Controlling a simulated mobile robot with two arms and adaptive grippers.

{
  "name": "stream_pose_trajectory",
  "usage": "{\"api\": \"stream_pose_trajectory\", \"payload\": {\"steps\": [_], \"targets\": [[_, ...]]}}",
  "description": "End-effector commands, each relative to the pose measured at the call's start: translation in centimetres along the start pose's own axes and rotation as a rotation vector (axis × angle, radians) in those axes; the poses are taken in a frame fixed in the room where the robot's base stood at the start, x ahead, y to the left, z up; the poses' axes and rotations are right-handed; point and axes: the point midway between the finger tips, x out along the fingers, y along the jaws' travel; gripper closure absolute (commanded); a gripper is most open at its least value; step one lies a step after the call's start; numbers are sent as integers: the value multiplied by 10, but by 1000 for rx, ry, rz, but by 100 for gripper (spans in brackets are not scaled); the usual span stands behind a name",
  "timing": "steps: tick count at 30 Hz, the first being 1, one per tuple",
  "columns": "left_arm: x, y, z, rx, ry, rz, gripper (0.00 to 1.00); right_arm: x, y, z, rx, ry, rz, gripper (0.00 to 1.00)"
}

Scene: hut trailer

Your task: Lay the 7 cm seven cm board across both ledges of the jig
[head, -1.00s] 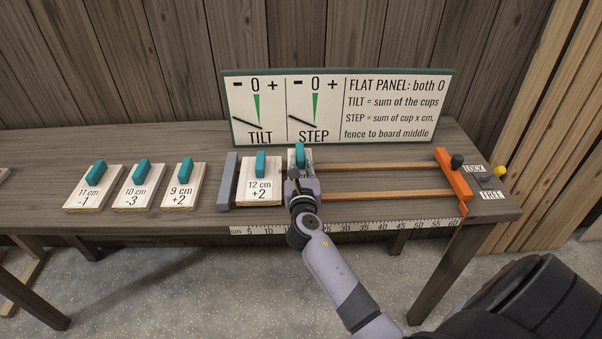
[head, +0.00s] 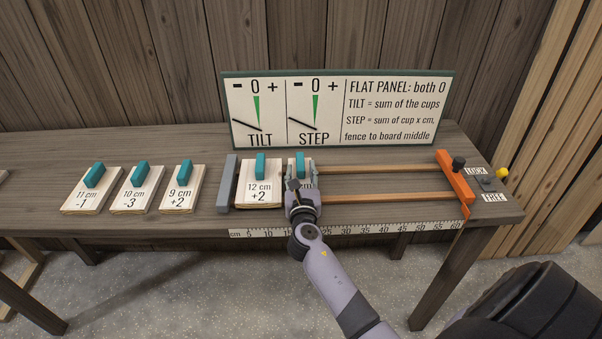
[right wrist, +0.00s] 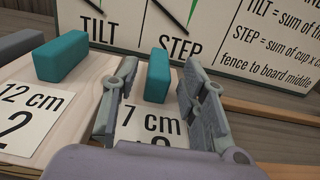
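The 7 cm board (right wrist: 150,122) with a teal grip block (right wrist: 157,76) lies on the jig, just right of the 12 cm board (head: 259,187). It appears to rest across the two wooden ledges (head: 385,167), though my gripper hides much of it in the head view. My right gripper (head: 301,168) is open around the teal block. In the right wrist view its fingers (right wrist: 152,85) stand apart on both sides, with gaps to the block. My left gripper is not in view.
A grey end stop (head: 228,184) bounds the jig on the left, an orange fence (head: 455,183) on the right. Three boards, 9 cm (head: 183,194), 10 cm (head: 135,195) and 11 cm (head: 91,196), lie left on the table. The sign panel (head: 338,110) stands behind. The ledges' right part is clear.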

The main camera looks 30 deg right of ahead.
Motion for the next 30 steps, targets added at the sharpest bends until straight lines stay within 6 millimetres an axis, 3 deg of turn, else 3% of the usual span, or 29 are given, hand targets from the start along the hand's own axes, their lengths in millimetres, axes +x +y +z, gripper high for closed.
{"api": "stream_pose_trajectory", "payload": {"steps": [8,21,30], "targets": [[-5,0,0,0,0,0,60,0,0,6,1,0,0,60],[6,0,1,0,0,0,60,-87,0,1,1,2,1,60],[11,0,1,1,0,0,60,-119,0,3,1,0,0,60]]}}
